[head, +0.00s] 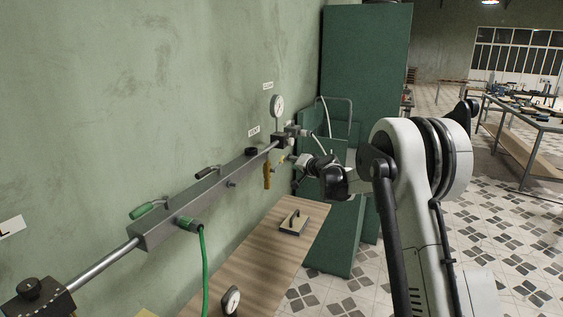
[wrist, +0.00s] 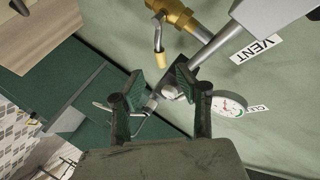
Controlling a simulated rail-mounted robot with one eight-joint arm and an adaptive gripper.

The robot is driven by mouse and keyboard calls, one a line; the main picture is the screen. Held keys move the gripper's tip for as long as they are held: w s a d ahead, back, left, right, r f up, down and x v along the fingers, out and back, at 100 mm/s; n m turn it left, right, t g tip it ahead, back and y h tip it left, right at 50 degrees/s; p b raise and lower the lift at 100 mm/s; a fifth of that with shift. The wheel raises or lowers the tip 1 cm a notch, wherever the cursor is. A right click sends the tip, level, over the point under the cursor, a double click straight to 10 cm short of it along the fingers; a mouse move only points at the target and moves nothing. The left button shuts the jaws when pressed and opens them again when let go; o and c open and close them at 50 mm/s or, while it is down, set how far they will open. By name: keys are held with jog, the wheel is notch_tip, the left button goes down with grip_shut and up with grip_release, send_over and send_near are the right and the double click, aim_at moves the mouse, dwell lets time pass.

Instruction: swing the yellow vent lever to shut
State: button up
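The brass-yellow vent valve (head: 267,174) hangs below the pipe on the wall in the head view, and a small yellow lever (head: 282,159) sticks out to its right. In the wrist view the brass valve body (wrist: 186,16) is at the top edge, with the short lever (wrist: 159,40) pointing down the picture toward my fingers. My gripper (wrist: 158,80) is open, with nothing between the fingers; the lever's tip is just beyond the fingertips, apparently apart from them. In the head view my gripper (head: 297,162) is right of the valve.
A VENT label (wrist: 263,48) and a gauge (wrist: 229,106) are on the wall near the valve. A grey bar with a green-handled lever (head: 149,209) and a green hose (head: 203,265) runs left. A wooden bench (head: 262,250) stands below; green panels (head: 365,70) stand behind.

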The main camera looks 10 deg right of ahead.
aim_at(282, 161)
jog(key=p+x, duration=0.1)
jog(key=x, duration=0.8)
grip_shut()
dwell(0.4)
